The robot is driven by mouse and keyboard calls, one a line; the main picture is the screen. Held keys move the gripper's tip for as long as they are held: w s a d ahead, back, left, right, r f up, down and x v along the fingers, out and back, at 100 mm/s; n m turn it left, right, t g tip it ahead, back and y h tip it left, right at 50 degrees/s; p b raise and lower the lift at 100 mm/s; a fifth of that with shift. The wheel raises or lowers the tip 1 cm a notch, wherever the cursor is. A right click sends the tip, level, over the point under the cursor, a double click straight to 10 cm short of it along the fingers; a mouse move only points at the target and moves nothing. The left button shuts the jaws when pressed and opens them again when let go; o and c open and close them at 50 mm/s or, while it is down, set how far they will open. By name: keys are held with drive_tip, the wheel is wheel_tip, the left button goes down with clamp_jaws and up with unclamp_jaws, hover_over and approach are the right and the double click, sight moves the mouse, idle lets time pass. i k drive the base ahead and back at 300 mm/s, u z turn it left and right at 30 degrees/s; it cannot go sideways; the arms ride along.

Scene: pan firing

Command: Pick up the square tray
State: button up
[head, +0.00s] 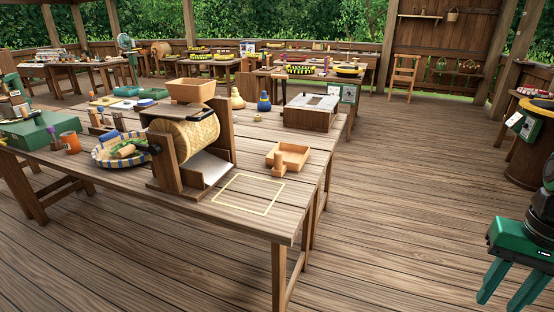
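A square tray (293,152) of light orange wood, with low walls, sits on the near wooden table (245,225), close to its right edge. A short wooden post stands at the tray's front left corner, perhaps its handle. My gripper (506,289) hangs at the lower right of the head view, beyond the table's right edge and well apart from the tray. Its two green fingers point down and are spread apart, with nothing seen between them. The lower tip of one finger is cut off by the frame.
A roller machine with a woven drum (185,137) and a wooden hopper (192,91) stands left of the tray. A pale square outline (249,194) marks bare tabletop in front. A wooden box (311,112) stands behind. Plank floor (400,220) lies open between table and gripper.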

sight(285, 157)
drive_tip(key=i, duration=1.2)
drive_tip(key=z, duration=0.1)
